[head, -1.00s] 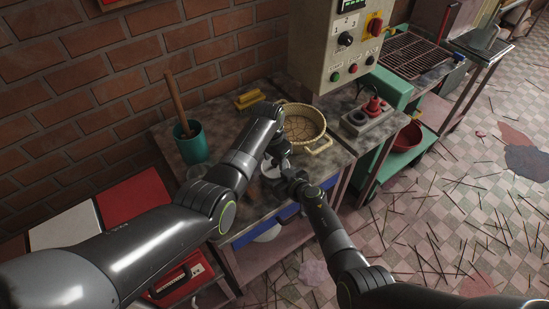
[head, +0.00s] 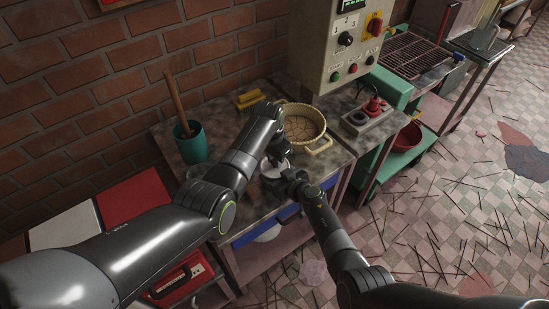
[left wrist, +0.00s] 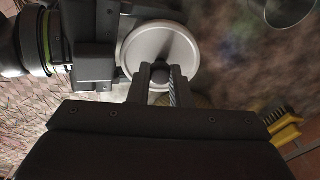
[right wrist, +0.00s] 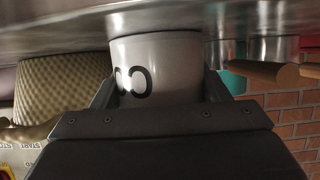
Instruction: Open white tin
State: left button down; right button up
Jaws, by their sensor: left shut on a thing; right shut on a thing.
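The white tin (head: 272,169) stands on the worktable near its front edge, partly hidden by both grippers in the head view. In the left wrist view its round white lid (left wrist: 150,45) shows from above, and my left gripper (left wrist: 161,76) is shut on the lid's dark knob (left wrist: 160,70). In the right wrist view the tin's pale body (right wrist: 150,68) with black marks sits between the fingers of my right gripper (right wrist: 160,88), shut around its side. Whether the lid is seated or lifted is hidden.
A woven basket (head: 303,126) stands just behind and right of the tin. A teal cup (head: 193,146) with a wooden handle and a yellow brush (head: 249,98) are on the table (head: 228,111). A control box (head: 338,50) hangs above the right side.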

pick_arm(q)
jog(key=shift+r, duration=0.15)
dwell(0.4)
jog(key=shift+r, duration=0.95)
jog(key=shift+r, duration=2)
pick_arm(e)
jog(key=o, duration=1.4)
jog(key=shift+o, duration=0.2)
pick_arm(q)
jog(key=shift+r, duration=0.1)
